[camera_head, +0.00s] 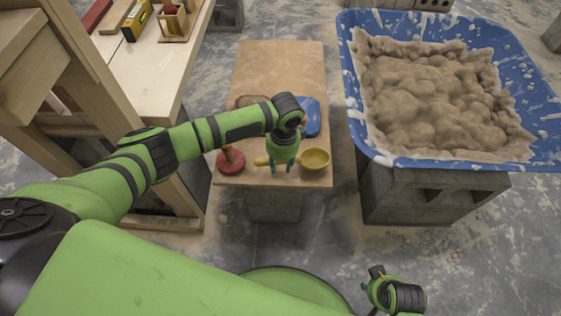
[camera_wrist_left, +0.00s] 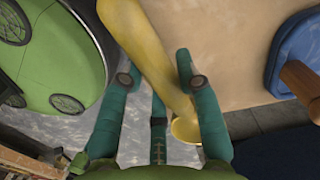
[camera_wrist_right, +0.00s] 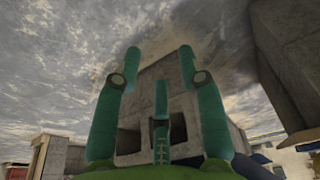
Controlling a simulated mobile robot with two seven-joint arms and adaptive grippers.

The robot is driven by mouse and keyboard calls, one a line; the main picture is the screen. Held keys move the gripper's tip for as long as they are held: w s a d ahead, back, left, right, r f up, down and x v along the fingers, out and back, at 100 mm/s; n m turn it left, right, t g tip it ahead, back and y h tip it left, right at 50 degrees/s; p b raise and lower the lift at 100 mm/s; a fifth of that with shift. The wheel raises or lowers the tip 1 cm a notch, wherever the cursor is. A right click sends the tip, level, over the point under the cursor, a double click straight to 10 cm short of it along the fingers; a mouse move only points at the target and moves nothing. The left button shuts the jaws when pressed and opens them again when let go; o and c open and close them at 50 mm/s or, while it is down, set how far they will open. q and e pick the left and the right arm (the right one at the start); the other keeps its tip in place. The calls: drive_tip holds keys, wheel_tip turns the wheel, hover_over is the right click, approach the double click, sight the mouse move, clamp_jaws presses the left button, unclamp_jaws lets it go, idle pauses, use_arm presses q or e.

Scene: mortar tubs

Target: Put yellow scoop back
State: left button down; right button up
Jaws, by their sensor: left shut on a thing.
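The yellow scoop (camera_head: 316,159) is at the front edge of the small wooden-topped stand, its bowl to the right and its handle to the left. My left gripper (camera_head: 281,167) points down around the handle and is shut on it. In the left wrist view the yellow handle (camera_wrist_left: 150,60) runs between the two fingers (camera_wrist_left: 161,82). I cannot tell whether the scoop touches the stand top. My right gripper (camera_wrist_right: 159,55) is open and empty, low at the front right in the head view (camera_head: 372,290), facing concrete blocks (camera_wrist_right: 160,95).
The stand top (camera_head: 280,65) is bare at the back. A red round tool (camera_head: 231,161) lies left of my left gripper, a blue float (camera_head: 312,118) behind it. A blue tub (camera_head: 355,140) of mortar stands right on blocks. A workbench (camera_head: 165,75) stands left.

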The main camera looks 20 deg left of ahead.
use_arm(q)
drive_tip(key=shift+f+b, duration=0.4)
drive_tip(key=shift+b, duration=0.1)
drive_tip(key=shift+f, duration=0.15)
use_arm(e)
drive_tip(key=shift+w+d+r, duration=0.1)
drive_tip(key=shift+w+r, duration=0.05)
drive_tip(key=shift+r, duration=0.8)
drive_tip(key=shift+w+r, duration=0.15)
drive_tip(key=shift+r, duration=0.8)
use_arm(q)
drive_tip(key=shift+f+b, duration=0.3)
drive_tip(key=shift+f, duration=0.15)
use_arm(e)
drive_tip(key=shift+w, duration=0.2)
use_arm(q)
drive_tip(key=c, duration=0.8)
unclamp_jaws()
